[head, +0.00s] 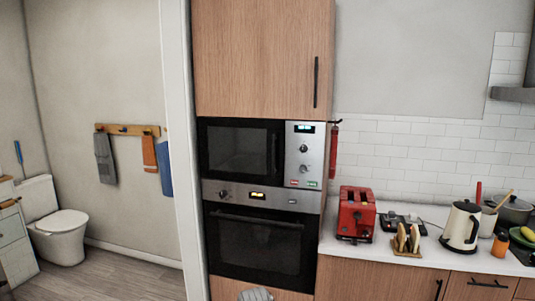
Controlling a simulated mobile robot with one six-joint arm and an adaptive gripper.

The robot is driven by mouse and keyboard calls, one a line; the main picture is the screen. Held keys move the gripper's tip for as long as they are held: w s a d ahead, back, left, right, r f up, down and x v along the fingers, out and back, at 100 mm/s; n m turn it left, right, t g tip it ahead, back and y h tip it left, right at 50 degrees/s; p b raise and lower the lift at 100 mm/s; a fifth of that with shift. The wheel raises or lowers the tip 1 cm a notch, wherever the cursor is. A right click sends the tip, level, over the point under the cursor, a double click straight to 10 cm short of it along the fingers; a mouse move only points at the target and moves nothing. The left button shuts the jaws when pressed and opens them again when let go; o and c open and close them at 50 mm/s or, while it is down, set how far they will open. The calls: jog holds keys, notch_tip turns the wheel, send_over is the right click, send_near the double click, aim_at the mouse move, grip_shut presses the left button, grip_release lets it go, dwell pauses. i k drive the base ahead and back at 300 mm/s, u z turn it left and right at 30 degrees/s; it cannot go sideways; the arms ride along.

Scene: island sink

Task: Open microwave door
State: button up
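The microwave (300,137) is built into the tall wooden cabinet, above the oven. Its dark glass door (235,150) is closed and flush with the frame. A dark vertical handle (274,155) is on the door's right side. To the right of it is a silver control panel with a lit display and two knobs. My gripper's fingers do not show in the head view. A small grey ribbed shape (256,294) shows at the bottom edge, cut off by the frame; I cannot tell what it is.
The oven (258,240) below is closed, with a horizontal handle. The counter (390,255) at right holds a red toaster (356,214), a toast rack (406,240) and a kettle (461,227). A white door frame (180,150) and bathroom are at left.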

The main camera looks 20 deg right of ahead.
aim_at(276, 129)
jog(key=i, duration=0.9)
jog(key=z, duration=0.05)
